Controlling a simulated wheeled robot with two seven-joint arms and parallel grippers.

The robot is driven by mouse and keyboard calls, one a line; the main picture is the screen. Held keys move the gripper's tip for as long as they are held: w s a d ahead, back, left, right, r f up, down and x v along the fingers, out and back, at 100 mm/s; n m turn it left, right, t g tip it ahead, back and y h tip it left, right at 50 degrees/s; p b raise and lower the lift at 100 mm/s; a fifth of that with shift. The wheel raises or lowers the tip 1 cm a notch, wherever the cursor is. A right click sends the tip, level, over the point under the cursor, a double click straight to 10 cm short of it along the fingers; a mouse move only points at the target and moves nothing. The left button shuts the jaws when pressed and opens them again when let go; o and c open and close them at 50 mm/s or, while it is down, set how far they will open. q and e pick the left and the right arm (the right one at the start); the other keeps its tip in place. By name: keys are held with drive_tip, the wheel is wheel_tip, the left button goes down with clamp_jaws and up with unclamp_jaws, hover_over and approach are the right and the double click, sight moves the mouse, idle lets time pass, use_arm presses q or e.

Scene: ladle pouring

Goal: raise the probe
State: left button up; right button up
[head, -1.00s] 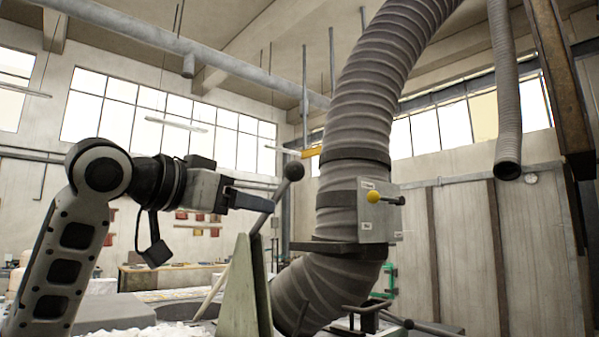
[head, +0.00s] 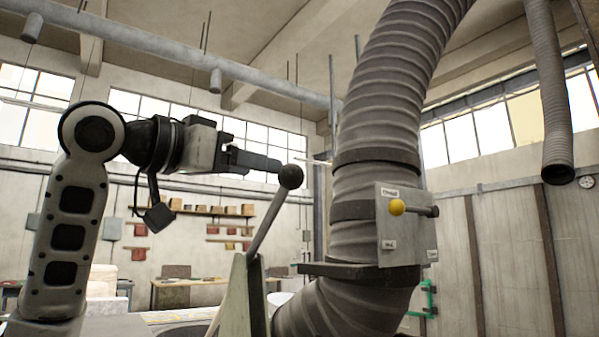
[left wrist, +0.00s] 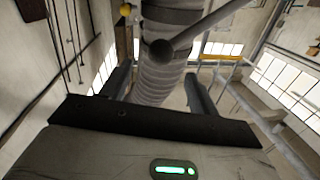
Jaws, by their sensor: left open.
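A grey lever rod (head: 267,222) with a dark ball knob (head: 290,177) leans up to the right from a pale green upright plate (head: 238,300). My left gripper (head: 268,165) is open and level, with its fingertips just left of the knob. In the left wrist view, the knob (left wrist: 161,50) and its rod show beyond and between the spread fingers; I cannot tell whether they touch. Nothing in view is clearly recognisable as the probe. My right gripper is not in view.
A large ribbed grey duct (head: 372,180) stands right behind the lever. Another hose (head: 550,100) hangs at right. Shelves and a bench are far back.

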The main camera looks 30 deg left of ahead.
sight(298, 177)
use_arm(q)
drive_tip(key=p+x, duration=0.2)
drive_tip(key=x, duration=0.8)
drive_tip(key=shift+c, duration=0.3)
